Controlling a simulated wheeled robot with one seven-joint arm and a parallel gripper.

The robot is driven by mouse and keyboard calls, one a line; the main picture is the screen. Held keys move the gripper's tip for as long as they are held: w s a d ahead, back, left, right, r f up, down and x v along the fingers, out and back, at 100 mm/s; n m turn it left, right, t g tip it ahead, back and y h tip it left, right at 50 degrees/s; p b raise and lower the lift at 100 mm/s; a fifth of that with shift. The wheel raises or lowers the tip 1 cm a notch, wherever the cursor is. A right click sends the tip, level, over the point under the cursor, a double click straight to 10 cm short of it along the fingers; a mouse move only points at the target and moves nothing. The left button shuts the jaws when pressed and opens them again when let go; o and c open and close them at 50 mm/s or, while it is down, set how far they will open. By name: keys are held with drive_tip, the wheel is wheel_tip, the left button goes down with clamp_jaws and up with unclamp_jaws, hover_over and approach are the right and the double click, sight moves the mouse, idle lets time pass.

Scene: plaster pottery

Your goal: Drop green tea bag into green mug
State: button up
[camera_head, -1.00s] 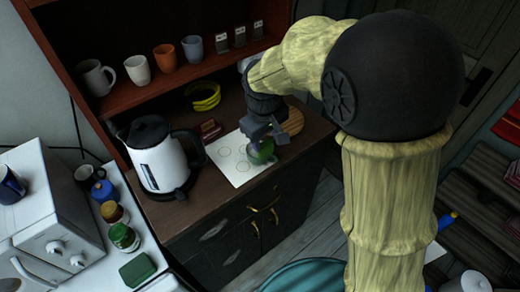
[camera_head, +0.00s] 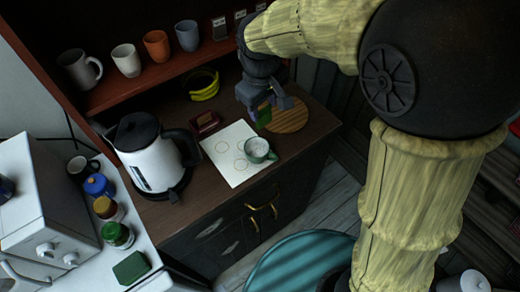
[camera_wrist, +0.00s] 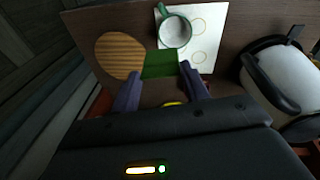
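The green mug (camera_head: 262,153) stands upright on a white sheet with printed circles (camera_head: 229,168) on the brown counter. In the wrist view the mug (camera_wrist: 175,31) shows from above with a pale interior. My gripper (camera_head: 266,108) is behind the mug, apart from it and above the counter. The flat green tea bag (camera_head: 264,117) is at my fingertips. In the wrist view the tea bag (camera_wrist: 160,64) spans the gap between both fingers, beside the mug and not over its opening.
A round wooden board (camera_head: 287,117) lies right of the sheet. A white kettle (camera_head: 152,158) stands at the left. A dark red box (camera_head: 206,123) and yellow bananas (camera_head: 204,86) lie behind the sheet. Several cups line the shelf (camera_head: 143,80) above.

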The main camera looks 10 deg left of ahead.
sight(263, 117)
drive_tip(key=shift+s, duration=0.25)
drive_tip(key=shift+f+b, duration=0.3)
drive_tip(key=f+b, duration=0.4)
drive_tip(key=f, duration=0.1)
drive_tip(key=shift+w+f+b, duration=0.2)
drive_tip(key=shift+b, duration=0.15)
drive_tip(key=o, duration=0.6)
drive_tip(key=shift+o, duration=0.2)
drive_tip(key=s+r, duration=0.3)
drive_tip(key=r, duration=1.4)
drive_tip(key=shift+b, duration=0.3)
